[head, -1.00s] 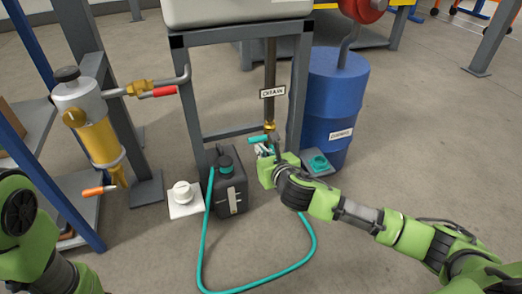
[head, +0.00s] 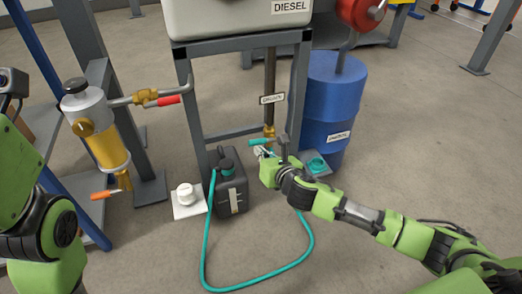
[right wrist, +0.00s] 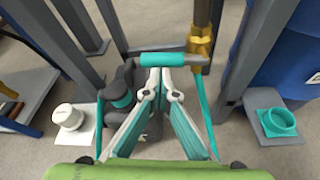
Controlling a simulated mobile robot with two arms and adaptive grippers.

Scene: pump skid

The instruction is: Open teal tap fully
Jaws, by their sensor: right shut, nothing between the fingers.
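The teal tap handle (head: 259,142) sits on a brass valve (head: 269,130) at the foot of the drain pipe. In the right wrist view the teal handle (right wrist: 162,60) lies crosswise, reaching left from the brass body (right wrist: 201,47). My right gripper (head: 261,152) is shut and empty, just below and in front of the handle. In the right wrist view its fingertips (right wrist: 163,76) meet close under the handle; I cannot tell whether they touch it. My left arm shows at the left edge, but its fingers are out of view.
A black can (head: 230,185) with a teal hose (head: 205,250) stands left of the valve. A white cap on a plate (head: 185,197) is further left. A blue drum (head: 333,105) and a teal ring on a grey plate (head: 317,165) are to the right. Frame legs flank the valve.

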